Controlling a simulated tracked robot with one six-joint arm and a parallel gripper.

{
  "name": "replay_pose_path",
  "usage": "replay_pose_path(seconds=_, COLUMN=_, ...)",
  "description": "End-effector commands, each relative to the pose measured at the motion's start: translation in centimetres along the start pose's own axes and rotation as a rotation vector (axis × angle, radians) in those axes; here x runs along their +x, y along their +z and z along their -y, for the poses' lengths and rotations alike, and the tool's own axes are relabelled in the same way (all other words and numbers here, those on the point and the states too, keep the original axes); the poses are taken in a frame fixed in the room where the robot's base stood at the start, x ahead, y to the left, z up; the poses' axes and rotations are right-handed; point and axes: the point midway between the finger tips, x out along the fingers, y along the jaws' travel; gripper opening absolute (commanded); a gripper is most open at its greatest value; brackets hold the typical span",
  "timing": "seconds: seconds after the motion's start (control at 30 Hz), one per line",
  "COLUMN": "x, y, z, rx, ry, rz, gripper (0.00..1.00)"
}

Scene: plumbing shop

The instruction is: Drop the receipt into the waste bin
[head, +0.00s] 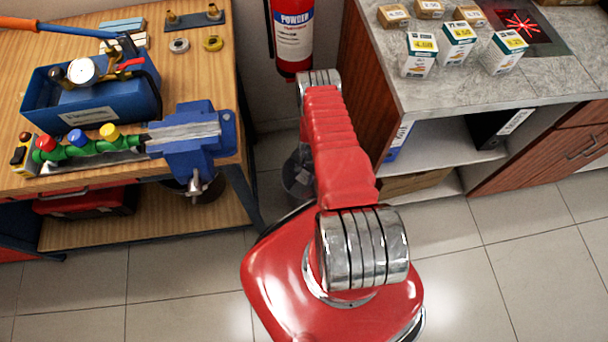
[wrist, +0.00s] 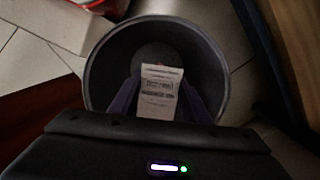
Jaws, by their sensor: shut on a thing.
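The receipt (wrist: 158,100) is a small white printed slip in the wrist view. My gripper (wrist: 160,88) is shut on it, with one dark finger on each side. The waste bin (wrist: 217,62) is round and dark grey, and its open mouth lies below the gripper and the receipt in the wrist view. The receipt appears within the rim's outline; its height above the bin floor is hard to tell. In the head view only a part of the bin (head: 296,178) shows, to the left of my red arm. The arm hides the gripper and receipt there.
A wooden workbench (head: 100,185) with a blue vise (head: 193,135) stands on the left. A grey-topped counter (head: 430,85) with boxes stands on the right. A fire extinguisher (head: 292,38) hangs at the back between them. The tiled floor (head: 490,275) at front right is clear.

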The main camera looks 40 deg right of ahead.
Motion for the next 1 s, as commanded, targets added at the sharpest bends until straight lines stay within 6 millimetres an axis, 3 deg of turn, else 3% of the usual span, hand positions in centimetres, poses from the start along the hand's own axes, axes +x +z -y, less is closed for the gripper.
replay_pose_path(seconds=0.43, x=0.6, y=-0.16, z=-0.07, rx=0.002, ry=0.0, rz=0.0, gripper=0.23)
replay_pose_path(seconds=0.47, x=0.6, y=-0.16, z=-0.07, rx=0.002, ry=0.0, rz=0.0, gripper=0.45)
replay_pose_path(seconds=0.5, x=0.6, y=-0.16, z=-0.07, rx=0.002, ry=0.0, rz=0.0, gripper=0.48)
replay_pose_path(seconds=0.73, x=0.59, y=-0.16, z=-0.06, rx=0.002, ry=0.0, rz=0.0, gripper=0.64)
replay_pose_path(seconds=1.0, x=0.59, y=-0.16, z=-0.06, rx=0.001, ry=0.0, rz=0.0, gripper=0.65)
